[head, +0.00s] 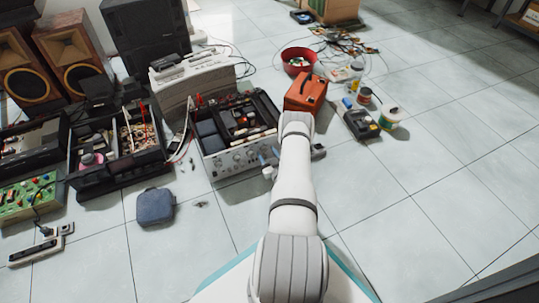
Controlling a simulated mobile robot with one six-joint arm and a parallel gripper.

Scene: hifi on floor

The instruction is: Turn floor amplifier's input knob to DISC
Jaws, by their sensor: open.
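The floor amplifier (228,163) stands open-topped on the tiles near the middle of the head view. Its silver front panel carries several knobs and faces the lower part of the picture. My arm crosses in front of its right end and hides that part of the panel. My gripper (268,170) shows only in part, just left of the arm, close to the panel's right part. It is open. I cannot tell whether it touches a knob. The input knob and its DISC mark are too small or hidden to make out.
A dark blue pouch (156,206) lies in front. The right-hand floor is clear.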

